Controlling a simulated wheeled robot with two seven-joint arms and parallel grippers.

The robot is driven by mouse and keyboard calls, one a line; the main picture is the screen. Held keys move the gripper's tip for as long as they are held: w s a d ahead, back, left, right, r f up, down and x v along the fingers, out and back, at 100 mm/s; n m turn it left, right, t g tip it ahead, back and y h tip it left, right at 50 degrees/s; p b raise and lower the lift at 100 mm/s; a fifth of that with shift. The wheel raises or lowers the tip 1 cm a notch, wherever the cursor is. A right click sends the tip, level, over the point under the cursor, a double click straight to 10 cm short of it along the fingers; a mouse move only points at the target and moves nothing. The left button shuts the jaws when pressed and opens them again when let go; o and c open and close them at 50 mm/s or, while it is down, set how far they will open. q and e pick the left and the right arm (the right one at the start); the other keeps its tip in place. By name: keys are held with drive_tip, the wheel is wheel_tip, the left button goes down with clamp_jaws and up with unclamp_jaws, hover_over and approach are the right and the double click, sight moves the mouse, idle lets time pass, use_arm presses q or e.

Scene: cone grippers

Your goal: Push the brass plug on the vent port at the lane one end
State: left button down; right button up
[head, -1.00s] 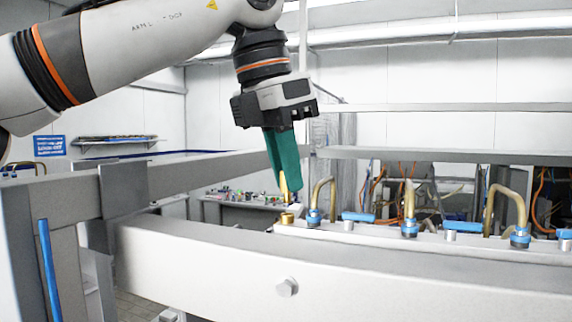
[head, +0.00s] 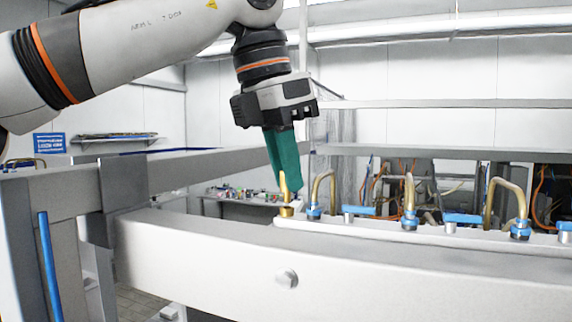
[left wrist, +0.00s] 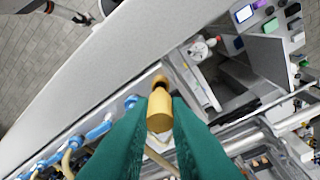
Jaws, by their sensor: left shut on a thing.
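My left gripper (head: 284,183) has long green fingers and points down from above. It is shut on a brass plug (head: 284,190), whose slim lower end shows below the fingertips. The vent port (head: 287,212) is a short brass fitting at the left end of the pale manifold strip (head: 345,227). The plug's lower end appears right at the port's top; I cannot tell whether it is inside. In the left wrist view the plug (left wrist: 160,112) sits between the green fingers, with the brass port (left wrist: 160,81) just beyond it. My right gripper is not in view.
Bent brass tubes (head: 409,190) with blue collars and blue-handled valves (head: 360,211) stand along the strip to the right. A thick white beam (head: 220,250) with a bolt runs in front. A grey post (head: 124,182) stands at left.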

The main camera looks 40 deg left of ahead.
use_arm(q)
drive_tip(key=shift+f+b, duration=0.55)
drive_tip(key=shift+f, duration=0.35)
idle(0.6)
drive_tip(key=c, duration=1)
unclamp_jaws()
drive_tip(key=shift+r, duration=0.1)
drive_tip(key=shift+r+p, duration=1.3)
drive_tip(key=shift+r, duration=1.15)
